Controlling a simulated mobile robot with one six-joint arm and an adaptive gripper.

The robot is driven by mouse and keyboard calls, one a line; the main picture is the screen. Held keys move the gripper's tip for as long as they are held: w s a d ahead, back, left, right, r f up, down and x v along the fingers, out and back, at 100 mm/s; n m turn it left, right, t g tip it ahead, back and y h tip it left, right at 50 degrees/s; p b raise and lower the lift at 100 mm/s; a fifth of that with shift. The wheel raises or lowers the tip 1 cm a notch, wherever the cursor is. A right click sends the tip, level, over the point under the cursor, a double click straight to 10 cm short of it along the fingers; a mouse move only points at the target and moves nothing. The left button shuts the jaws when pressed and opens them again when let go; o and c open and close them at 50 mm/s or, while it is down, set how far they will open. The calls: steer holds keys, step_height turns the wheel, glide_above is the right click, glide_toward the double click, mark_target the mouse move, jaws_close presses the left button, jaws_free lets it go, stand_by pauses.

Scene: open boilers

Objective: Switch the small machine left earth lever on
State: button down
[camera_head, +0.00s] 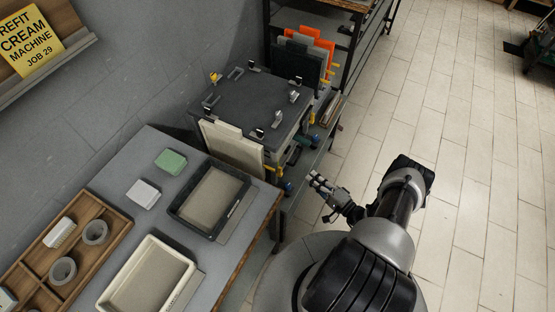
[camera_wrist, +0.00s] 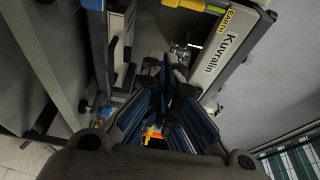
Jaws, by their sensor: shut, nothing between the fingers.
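The machine (camera_head: 250,100) has a dark grey top and cream panels on its near side, and stands beyond the grey bench. Small yellow parts (camera_head: 270,168) show low on its near right side, but I cannot tell which is the left earth lever. In the wrist view a yellow EARTH label (camera_wrist: 224,22) sits beside a white plate marked Kuvraiin (camera_wrist: 213,58), with a yellow bar (camera_wrist: 185,4) at the top edge. My gripper (camera_head: 318,181) is right of the machine's near corner, apart from it. In the wrist view my gripper (camera_wrist: 168,78) is shut and empty.
The grey bench (camera_head: 125,180) holds a dark tray (camera_head: 239,190), a cream tray (camera_head: 188,277) and a wooden organizer (camera_head: 112,237). Orange and dark panels (camera_head: 305,50) stand behind the machine. A dark rack (camera_head: 350,55) is at the back.

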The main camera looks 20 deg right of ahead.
mark_target(280, 171)
steer(key=shift+w+f, duration=0.1)
steer(key=shift+f, duration=0.1)
steer(key=w+a+b, duration=0.2)
steer(key=w+a, duration=0.4)
steer(key=shift+w+a, duration=0.25)
steer(key=shift+w, duration=0.15)
stand_by(0.4)
steer(key=shift+m, duration=0.3)
steer(key=shift+a+m, duration=0.1)
steer(key=shift+m, duration=0.4)
